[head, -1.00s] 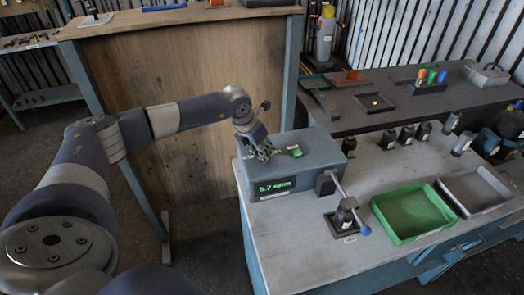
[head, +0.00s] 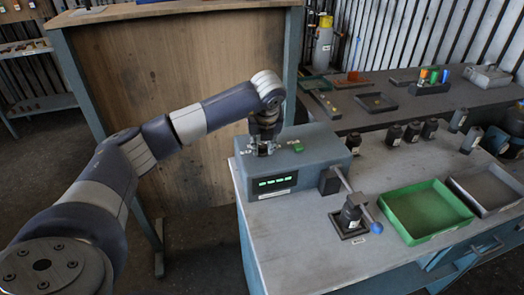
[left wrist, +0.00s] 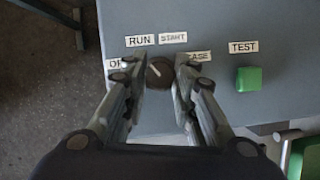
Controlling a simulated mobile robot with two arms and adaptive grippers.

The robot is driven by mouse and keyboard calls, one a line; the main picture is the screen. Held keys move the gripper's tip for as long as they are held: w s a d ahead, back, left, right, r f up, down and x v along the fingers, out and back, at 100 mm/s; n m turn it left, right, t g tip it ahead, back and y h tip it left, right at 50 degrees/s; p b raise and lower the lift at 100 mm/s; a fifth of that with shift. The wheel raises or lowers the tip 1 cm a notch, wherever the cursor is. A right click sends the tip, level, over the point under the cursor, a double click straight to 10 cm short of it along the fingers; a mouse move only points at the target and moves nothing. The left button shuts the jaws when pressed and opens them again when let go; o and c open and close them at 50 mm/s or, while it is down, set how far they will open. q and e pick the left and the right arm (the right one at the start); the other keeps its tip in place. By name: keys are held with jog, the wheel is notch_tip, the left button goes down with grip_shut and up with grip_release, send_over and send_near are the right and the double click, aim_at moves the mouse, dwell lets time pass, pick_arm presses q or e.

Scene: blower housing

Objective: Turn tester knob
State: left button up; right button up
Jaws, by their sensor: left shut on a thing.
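The tester (head: 300,170) is a grey-blue box on the workbench, with a lit green display (head: 274,183) on its front. My left gripper (head: 263,150) points down over the left part of its top. In the left wrist view my left gripper (left wrist: 160,82) is shut on the dark round knob (left wrist: 158,70), one finger on each side. The knob's pale pointer mark slants up and left. Labels RUN and START show above it; two lower labels are partly hidden by the fingers. A green TEST button (left wrist: 248,79) stands to the right. My right gripper is out of view.
A green tray (head: 396,221) and a grey tray (head: 457,195) stand to the right. Several black parts (head: 412,132) stand behind.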

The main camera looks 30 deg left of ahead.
pick_arm(q)
jog(key=n+g+y+b, duration=0.1)
jog(key=n+b, duration=0.1)
jog(key=n, duration=0.1)
jog(key=shift+w+d, duration=0.1)
jog(key=shift+w, duration=0.05)
jog(key=shift+n+g+b, duration=0.4)
jog(key=shift+n, duration=1.1)
jog(key=shift+r, duration=0.1)
jog(key=o, duration=1.1)
jog(key=shift+c, duration=0.2)
jog(key=v, duration=1.2)
jog(key=shift+w+d, duration=0.15)
jog(key=shift+d, duration=0.05)
